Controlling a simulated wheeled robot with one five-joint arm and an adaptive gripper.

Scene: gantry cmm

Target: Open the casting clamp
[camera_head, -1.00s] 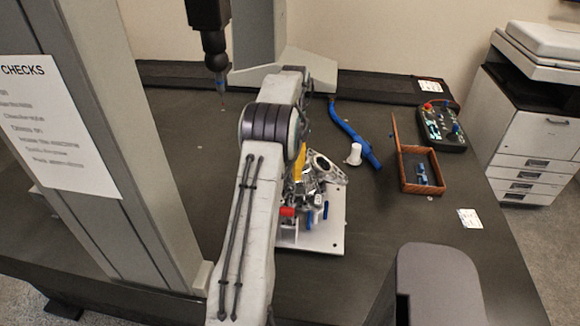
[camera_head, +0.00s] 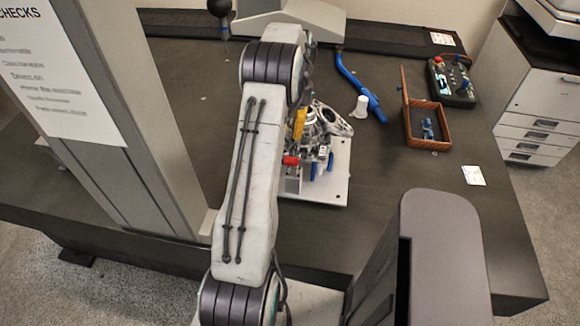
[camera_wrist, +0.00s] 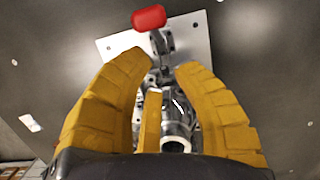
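The casting clamp shows as a red handle (camera_head: 290,160) on a metal lever at the near left of a light base plate (camera_head: 338,178). In the wrist view the red handle (camera_wrist: 149,18) is at the top, beyond my fingertips. The shiny metal casting (camera_head: 334,119) sits on the plate; a round part of it (camera_wrist: 176,128) shows between my fingers in the wrist view. My gripper (camera_wrist: 162,66) has its yellow fingers spread, with nothing gripped. In the head view one yellow finger (camera_head: 299,123) shows above the casting, and my arm hides the rest.
A blue hose or arm (camera_head: 358,85) and a white cup-like piece (camera_head: 361,106) lie behind the plate. An open brown box (camera_head: 428,143) and a control pendant (camera_head: 452,85) are at the right. A grey column (camera_head: 140,120) stands left.

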